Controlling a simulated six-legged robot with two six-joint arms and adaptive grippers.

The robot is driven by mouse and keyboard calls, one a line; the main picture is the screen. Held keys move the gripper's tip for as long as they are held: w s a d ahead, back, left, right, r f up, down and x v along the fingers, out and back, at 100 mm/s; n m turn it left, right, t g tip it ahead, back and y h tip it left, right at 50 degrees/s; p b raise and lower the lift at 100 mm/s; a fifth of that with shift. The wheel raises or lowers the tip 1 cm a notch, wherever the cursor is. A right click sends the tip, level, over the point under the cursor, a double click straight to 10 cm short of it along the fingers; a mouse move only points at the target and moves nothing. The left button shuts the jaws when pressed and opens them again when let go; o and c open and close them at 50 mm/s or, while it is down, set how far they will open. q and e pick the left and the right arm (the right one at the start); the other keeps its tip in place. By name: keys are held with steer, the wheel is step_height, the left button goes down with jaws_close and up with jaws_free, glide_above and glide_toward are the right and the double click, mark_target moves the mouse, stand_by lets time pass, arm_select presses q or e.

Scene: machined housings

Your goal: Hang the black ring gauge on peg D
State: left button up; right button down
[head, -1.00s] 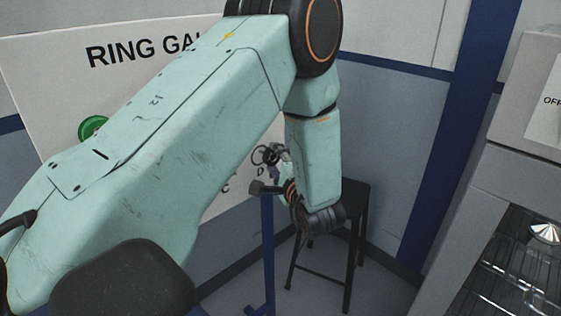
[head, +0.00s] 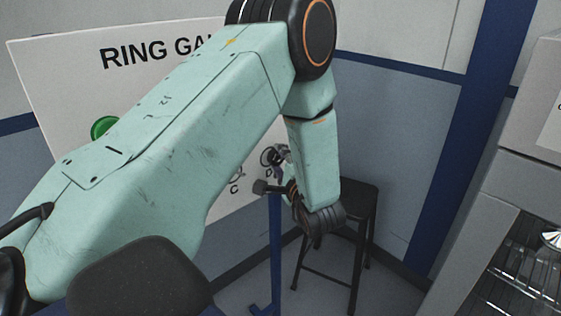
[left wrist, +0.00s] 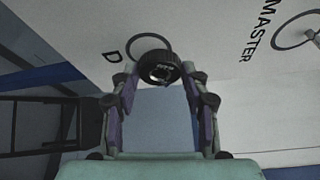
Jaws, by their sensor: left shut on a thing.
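In the left wrist view my left gripper (left wrist: 160,84) is shut on the black ring gauge (left wrist: 160,68), holding it between its two fingertips. Behind it is the white board with a dark ring outline (left wrist: 150,39) beside the letter D (left wrist: 111,56). The held gauge overlaps the lower right of that outline. Peg D itself cannot be made out, and I cannot tell the gap between gauge and board. In the head view my left gripper (head: 280,160) is small and partly hidden, near the board's lower right edge. My right gripper is not in view.
The ring gauge board (head: 60,70) carries a green ring (head: 103,127) at its left and a C position below. Another ring (left wrist: 296,32) shows by the word MASTER. A black stool (head: 345,200) stands behind my arm. A grey rack cabinet (head: 500,215) stands at the right.

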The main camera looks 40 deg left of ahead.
arm_select(q)
steer(key=o, duration=1.3)
steer(key=shift+v, duration=3.8)
